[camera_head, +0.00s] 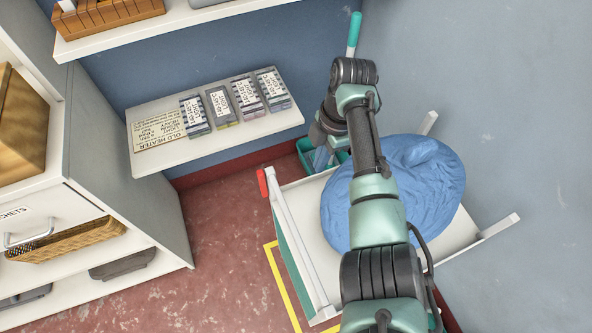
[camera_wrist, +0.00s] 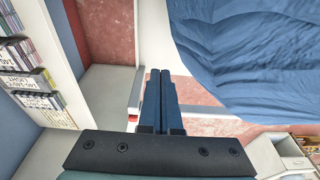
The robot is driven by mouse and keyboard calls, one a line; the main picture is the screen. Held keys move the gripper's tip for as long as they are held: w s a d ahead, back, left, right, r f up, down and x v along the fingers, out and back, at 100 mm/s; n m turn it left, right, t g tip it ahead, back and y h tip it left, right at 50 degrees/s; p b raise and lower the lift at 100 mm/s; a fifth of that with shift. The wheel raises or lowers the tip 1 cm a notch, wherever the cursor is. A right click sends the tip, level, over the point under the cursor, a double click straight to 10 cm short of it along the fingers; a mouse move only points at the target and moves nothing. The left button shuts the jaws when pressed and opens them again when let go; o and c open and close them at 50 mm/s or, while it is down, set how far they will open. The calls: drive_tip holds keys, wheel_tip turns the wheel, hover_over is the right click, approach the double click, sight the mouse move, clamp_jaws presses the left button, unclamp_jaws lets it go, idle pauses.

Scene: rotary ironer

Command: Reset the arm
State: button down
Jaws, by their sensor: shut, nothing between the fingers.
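My arm reaches up the middle of the head view, over a white-topped cart. My gripper (camera_head: 322,160) is small and partly hidden there, just beyond the cart's far edge. In the wrist view, my gripper (camera_wrist: 160,74) has its two dark blue fingers side by side, shut with nothing between them. A large crumpled blue cloth (camera_head: 432,180) lies on the cart (camera_head: 300,200), partly behind my arm. The cloth also fills the upper right of the wrist view (camera_wrist: 250,60), apart from the fingers.
A white wall shelf (camera_head: 235,128) holds several small labelled packets and a sign (camera_head: 158,120). A shelf unit with a wicker basket (camera_head: 70,240) stands at left. A teal bin (camera_head: 306,150) and a teal-handled tool (camera_head: 353,35) are near the wall. Red floor (camera_head: 225,240) is clear left of the cart.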

drive_tip(key=shift+w+d, duration=0.25)
drive_tip(key=shift+d, duration=0.45)
drive_tip(key=shift+w+d, duration=0.2)
drive_tip(key=shift+d, duration=0.45)
